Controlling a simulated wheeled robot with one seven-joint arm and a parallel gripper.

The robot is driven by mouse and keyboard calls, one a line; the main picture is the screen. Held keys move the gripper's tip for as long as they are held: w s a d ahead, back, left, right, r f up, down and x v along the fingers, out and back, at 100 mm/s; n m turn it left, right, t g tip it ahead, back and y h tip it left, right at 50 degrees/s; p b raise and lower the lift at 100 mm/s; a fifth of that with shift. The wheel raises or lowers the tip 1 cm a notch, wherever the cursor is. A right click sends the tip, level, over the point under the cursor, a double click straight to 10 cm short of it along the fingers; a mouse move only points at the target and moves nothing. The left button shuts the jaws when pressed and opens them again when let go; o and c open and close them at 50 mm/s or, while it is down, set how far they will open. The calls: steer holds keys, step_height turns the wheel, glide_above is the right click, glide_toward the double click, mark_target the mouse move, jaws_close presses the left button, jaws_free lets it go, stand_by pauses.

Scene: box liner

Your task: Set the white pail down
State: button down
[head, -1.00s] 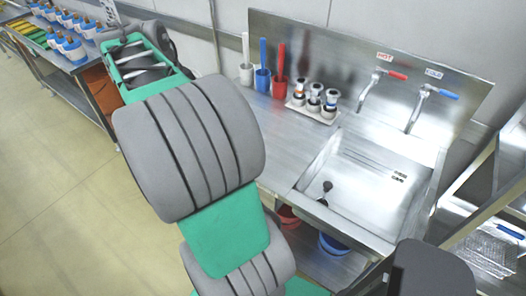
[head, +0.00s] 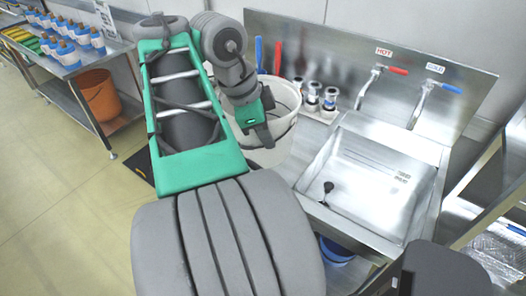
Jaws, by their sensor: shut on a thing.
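The white pail (head: 283,143) shows in the head view at the left end of the steel sink counter (head: 322,134), left of the sink basin. It looks upright, with its open rim up. The fingers and the exact grip are partly hidden. My arm covers the pail's left side and the counter below it. I cannot tell whether the pail's bottom touches the counter or hangs above it.
The sink basin (head: 370,185) is empty but for a dark plug. A blue bucket (head: 336,250) is under the counter. An orange bucket (head: 99,95) sits on the left table's lower shelf.

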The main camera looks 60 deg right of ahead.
steer(key=w+d+f, duration=0.1)
steer(key=d, duration=0.1)
steer(key=d+f, duration=0.1)
steer(key=d, duration=0.1)
steer(key=w+d+f+b, duration=0.1)
steer(key=d+f, duration=0.1)
steer(key=d, duration=0.1)
steer(key=shift+w+d+f, duration=0.1)
steer(key=shift+w, duration=0.2)
steer(key=d+f, duration=0.1)
steer(key=w+d+f, duration=0.1)
steer(key=d+f, duration=0.1)
steer(key=w+d+f+b, duration=0.1)
steer(key=f, duration=0.1)
steer(key=shift+w+d+f, duration=0.1)
steer(key=shift+d+f, duration=0.1)
steer(key=shift+d, duration=0.05)
steer(key=f, duration=0.3)
steer(key=shift+w+d+f, duration=0.1)
steer(key=shift+d+f, duration=0.15)
steer(key=shift+f, duration=0.1)
steer(key=shift+f, duration=0.2)
steer(key=c, duration=1.6)
jaws_free()
steer(key=shift+r, duration=0.1)
steer(key=shift+o, duration=0.2)
